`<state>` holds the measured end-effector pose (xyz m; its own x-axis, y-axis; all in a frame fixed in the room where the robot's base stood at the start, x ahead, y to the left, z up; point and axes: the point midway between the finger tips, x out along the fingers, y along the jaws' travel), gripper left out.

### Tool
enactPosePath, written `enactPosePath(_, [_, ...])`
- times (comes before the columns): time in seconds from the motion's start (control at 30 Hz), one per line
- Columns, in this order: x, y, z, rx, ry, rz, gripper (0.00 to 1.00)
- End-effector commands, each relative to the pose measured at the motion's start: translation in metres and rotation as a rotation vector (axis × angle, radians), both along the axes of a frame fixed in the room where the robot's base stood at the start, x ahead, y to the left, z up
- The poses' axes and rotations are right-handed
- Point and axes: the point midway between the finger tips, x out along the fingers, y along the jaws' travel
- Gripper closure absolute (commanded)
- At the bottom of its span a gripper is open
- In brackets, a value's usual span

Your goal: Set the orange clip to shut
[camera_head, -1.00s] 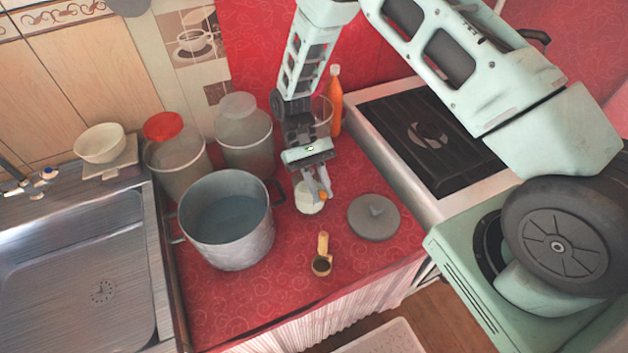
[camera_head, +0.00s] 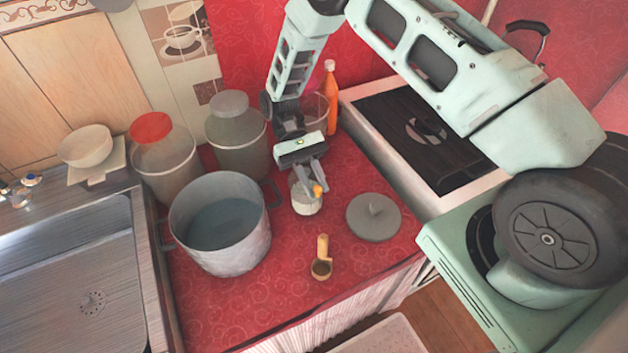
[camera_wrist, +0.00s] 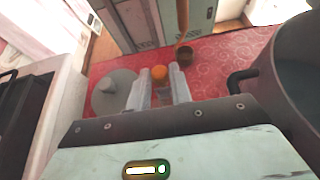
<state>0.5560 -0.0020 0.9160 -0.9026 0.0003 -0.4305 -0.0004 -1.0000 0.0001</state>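The orange clip (camera_head: 318,188) is a small orange piece at the top of a pale jar (camera_head: 305,204) on the red counter. In the wrist view the clip (camera_wrist: 159,71) shows between the ends of my two fingers. My gripper (camera_head: 310,178) points down over the jar, its fingers apart. The gap between the fingers shows in the wrist view (camera_wrist: 160,88). I cannot tell whether a finger touches the clip. The fingers partly hide the jar's top, so the clip's exact position is unclear.
A large metal pot (camera_head: 220,228) stands left of the jar. A grey lid (camera_head: 373,222) lies to the right, and a wooden-handled scoop (camera_head: 322,262) in front. Canisters (camera_head: 238,140), an orange bottle (camera_head: 331,100) and a stove (camera_head: 425,140) stand behind.

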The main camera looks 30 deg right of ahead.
Motion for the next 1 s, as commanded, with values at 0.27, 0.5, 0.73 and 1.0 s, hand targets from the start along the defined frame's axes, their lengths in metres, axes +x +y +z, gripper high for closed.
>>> enactPosePath(0.27, [0.0, 0.0, 0.0, 0.0, 0.001, 0.0, 0.59])
enactPosePath(0.5, [0.001, 0.0, 0.012, 0.001, -0.003, 0.0, 0.59])
enactPosePath(0.73, [0.0, 0.0, 0.052, 0.001, -0.004, 0.0, 0.59])
enactPosePath(1.0, [0.0, 0.0, 0.091, 0.0, -0.002, 0.001, 0.59])
